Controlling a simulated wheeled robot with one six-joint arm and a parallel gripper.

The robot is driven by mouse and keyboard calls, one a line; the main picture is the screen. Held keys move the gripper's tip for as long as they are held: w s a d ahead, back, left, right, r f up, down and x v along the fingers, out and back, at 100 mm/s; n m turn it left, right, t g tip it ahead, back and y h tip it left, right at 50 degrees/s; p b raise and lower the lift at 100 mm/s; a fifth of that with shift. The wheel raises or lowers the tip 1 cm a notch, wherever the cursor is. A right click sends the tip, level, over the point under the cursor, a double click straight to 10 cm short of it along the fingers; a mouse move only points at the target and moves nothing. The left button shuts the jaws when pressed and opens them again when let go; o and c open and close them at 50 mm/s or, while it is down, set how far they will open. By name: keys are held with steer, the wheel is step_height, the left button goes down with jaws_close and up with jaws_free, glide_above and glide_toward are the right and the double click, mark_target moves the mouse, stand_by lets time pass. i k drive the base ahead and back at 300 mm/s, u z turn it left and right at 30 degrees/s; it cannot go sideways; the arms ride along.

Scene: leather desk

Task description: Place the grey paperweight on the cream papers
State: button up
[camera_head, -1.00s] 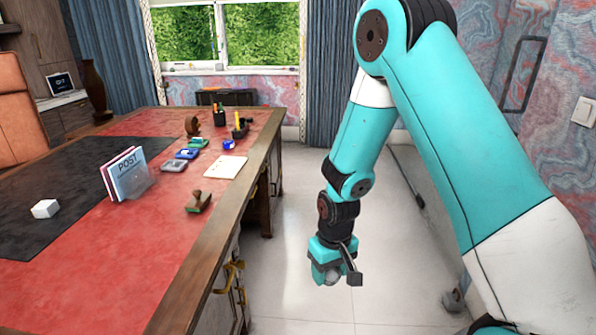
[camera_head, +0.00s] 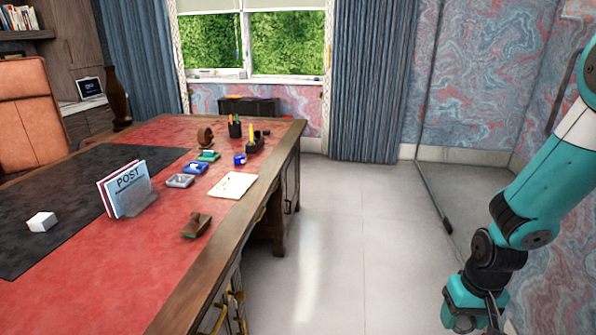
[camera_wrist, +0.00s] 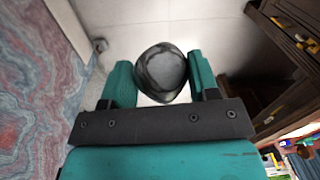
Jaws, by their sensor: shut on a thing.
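The grey paperweight (camera_wrist: 160,70) is a rounded stone-like lump held between the teal fingers of my gripper (camera_wrist: 160,82) in the wrist view. The gripper is shut on it, high over the floor. In the head view my gripper (camera_head: 477,318) is at the bottom right, well to the right of the desk, and partly cut off by the frame edge. The cream papers (camera_head: 232,185) lie flat on the red desk top near its right edge, with nothing on them.
Around the papers on the desk (camera_head: 110,290) are a stamp (camera_head: 196,225), a grey box (camera_head: 180,181), a blue item (camera_head: 239,159), a pen cup (camera_head: 235,129) and a letter holder (camera_head: 128,190). Open floor (camera_head: 340,240) lies between desk and arm. A wall stands at right.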

mark_target(224, 187)
steer(key=z, duration=0.3)
steer(key=i, duration=2.65)
steer(key=u, duration=1.65)
steer(key=i, duration=0.7)
steer(key=u, duration=0.75)
